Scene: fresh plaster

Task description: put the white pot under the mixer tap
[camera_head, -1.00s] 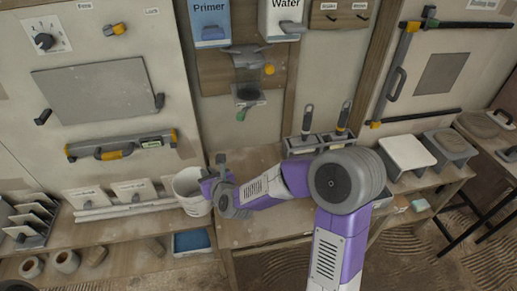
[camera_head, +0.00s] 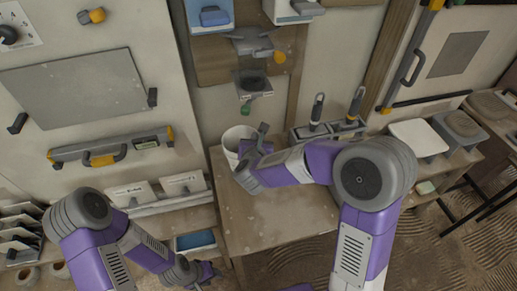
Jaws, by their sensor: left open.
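The white pot (camera_head: 231,143) is upright at the back left of the wooden bench, below and slightly left of the wall mixer. I cannot tell if its base touches the bench. The mixer has a grey funnel (camera_head: 252,42) with an orange knob, and below it a dark outlet with a green tap (camera_head: 246,109). My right gripper (camera_head: 252,153) is at the pot's right rim and appears shut on it; the fingers partly hide the rim. My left gripper (camera_head: 208,275) is low in front of the bench's left side, open and empty, away from the pot.
A rack with two upright tools (camera_head: 317,112) stands at the back of the bench, right of the pot. A white-topped block (camera_head: 418,138) is farther right. A blue tray (camera_head: 195,240) lies lower left. The front of the bench (camera_head: 270,225) is clear.

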